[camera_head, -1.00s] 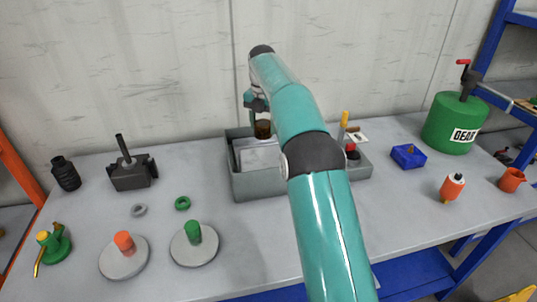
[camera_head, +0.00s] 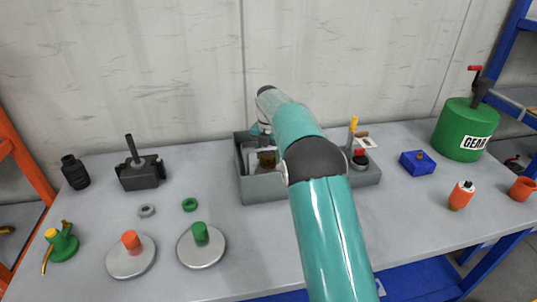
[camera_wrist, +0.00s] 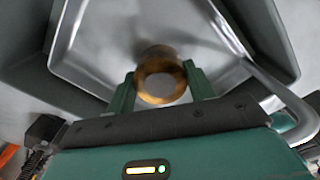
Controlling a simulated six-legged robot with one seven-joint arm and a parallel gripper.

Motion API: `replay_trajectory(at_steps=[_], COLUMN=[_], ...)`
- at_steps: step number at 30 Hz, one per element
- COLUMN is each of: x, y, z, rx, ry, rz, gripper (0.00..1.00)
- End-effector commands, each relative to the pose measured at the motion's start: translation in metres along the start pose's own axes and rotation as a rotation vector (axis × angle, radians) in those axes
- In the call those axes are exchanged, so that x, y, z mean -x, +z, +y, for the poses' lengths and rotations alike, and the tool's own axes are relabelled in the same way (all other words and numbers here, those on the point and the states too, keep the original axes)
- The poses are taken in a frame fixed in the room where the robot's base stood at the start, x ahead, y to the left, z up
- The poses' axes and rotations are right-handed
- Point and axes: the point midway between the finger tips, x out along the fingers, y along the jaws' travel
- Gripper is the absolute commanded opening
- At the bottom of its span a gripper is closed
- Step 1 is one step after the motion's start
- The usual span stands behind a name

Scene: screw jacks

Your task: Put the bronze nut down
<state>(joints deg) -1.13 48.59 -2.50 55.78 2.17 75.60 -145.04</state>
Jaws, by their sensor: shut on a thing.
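The bronze nut (camera_wrist: 160,78) is a brown-gold ring held between the two green fingers of my gripper (camera_wrist: 160,88) in the wrist view. My gripper is shut on it. Behind the nut in that view is a shiny metal tray (camera_wrist: 95,45) inside the grey bin (camera_wrist: 30,60). In the head view the nut (camera_head: 267,159) shows as a small brown shape at the grey bin (camera_head: 262,190), just left of my arm. My arm hides part of the bin and most of my gripper there. I cannot tell whether the nut touches the tray.
Left on the bench are a grey nut (camera_head: 147,210), a green nut (camera_head: 190,204), an orange-post disc (camera_head: 130,262), a green-post disc (camera_head: 201,248), a green oil can (camera_head: 62,245) and a dark vise (camera_head: 139,172). Right are a blue block (camera_head: 417,163) and a green drum (camera_head: 463,130).

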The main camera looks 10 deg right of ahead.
Motion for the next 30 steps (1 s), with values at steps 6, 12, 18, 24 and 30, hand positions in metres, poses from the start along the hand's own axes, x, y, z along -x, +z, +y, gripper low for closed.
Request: replay_trajectory(at_steps=[6,12,18,24,30], x=[0.002,0.0,0.0,0.01,0.047], y=[0.001,0.001,0.001,0.001,0.002], z=[0.0,0.0,0.0,0.0,0.0], rx=[-0.001,0.0,0.0,0.0,0.0], ry=[0.003,0.001,0.001,0.002,0.005], rz=[-0.003,-0.001,-0.001,-0.002,-0.005], gripper=[0.0,0.75,0.75,0.75,0.75])
